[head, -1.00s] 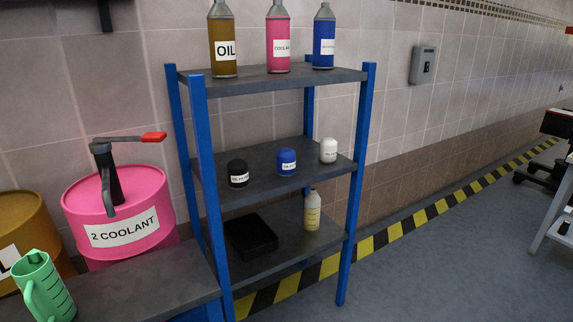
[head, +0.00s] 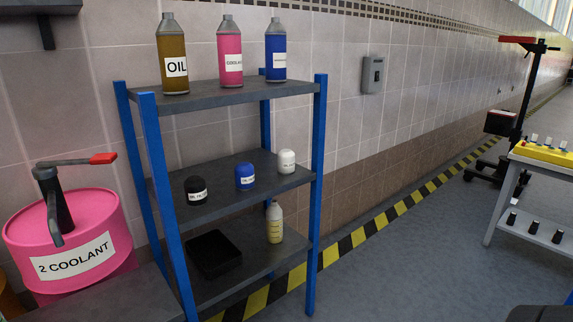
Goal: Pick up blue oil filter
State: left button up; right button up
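The blue oil filter (head: 245,176) stands upright on the middle shelf (head: 225,207) of the blue-posted rack. It is a small rounded cylinder with a white label. A black oil filter (head: 196,190) stands to its left and a white one (head: 286,161) to its right, with gaps between them. Neither of my grippers is in view.
Oil, coolant and blue bottles stand on the top shelf (head: 220,97). A black tray (head: 213,254) and a yellowish bottle (head: 274,222) are on the bottom shelf. A pink coolant drum (head: 70,240) is at left. Floor right of the rack is clear up to a table (head: 545,165).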

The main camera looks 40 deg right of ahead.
aim_at(245, 171)
jog(key=z, duration=1.95)
jog(key=i, duration=2)
jog(key=u, duration=3)
